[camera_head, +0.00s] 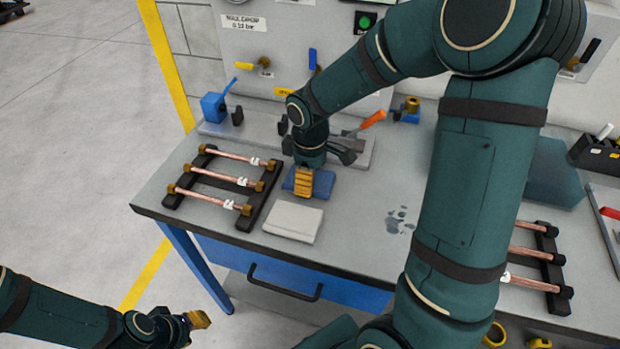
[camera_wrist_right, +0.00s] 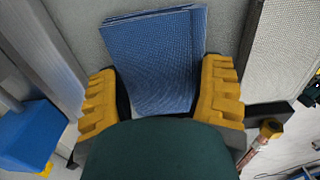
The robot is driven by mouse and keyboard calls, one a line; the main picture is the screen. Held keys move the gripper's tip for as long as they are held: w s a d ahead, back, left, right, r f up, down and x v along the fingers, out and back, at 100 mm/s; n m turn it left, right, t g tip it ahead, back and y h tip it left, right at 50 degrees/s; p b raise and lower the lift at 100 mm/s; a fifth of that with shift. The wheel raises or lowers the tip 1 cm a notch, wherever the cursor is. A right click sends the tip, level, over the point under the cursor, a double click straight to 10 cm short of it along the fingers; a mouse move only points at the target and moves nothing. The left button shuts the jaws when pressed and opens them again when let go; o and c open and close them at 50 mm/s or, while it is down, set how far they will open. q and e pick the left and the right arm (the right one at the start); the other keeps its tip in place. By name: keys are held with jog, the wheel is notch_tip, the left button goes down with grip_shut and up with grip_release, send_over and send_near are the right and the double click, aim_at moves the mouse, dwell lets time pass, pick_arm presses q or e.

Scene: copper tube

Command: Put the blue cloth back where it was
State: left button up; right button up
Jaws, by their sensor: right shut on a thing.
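The blue cloth (camera_head: 322,184) is a folded pad at the middle of the grey workbench, behind the pale folded cloth (camera_head: 293,221). My right gripper (camera_head: 304,181) points down at it and is shut on it, with the yellow fingers covering part of it. In the right wrist view the blue cloth (camera_wrist_right: 155,55) lies between the two yellow fingers (camera_wrist_right: 160,95). I cannot tell whether it rests on the bench or is just above it. My left gripper (camera_head: 197,320) is low at the left, off the bench, and its opening is unclear.
A black rack with copper tubes (camera_head: 222,182) stands to the left; another set of tubes (camera_head: 535,252) is at the right. Behind are a blue fixture (camera_head: 213,107) and an orange-handled tool (camera_head: 372,119). Bare bench (camera_head: 360,205) lies right of the cloths.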

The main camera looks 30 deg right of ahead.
jog(key=o, duration=1.1)
jog(key=shift+f, duration=0.1)
jog(key=shift+c, duration=0.2)
notch_tip(320, 180, up, 12)
jog(key=p, duration=0.3)
jog(key=shift+s, duration=0.1)
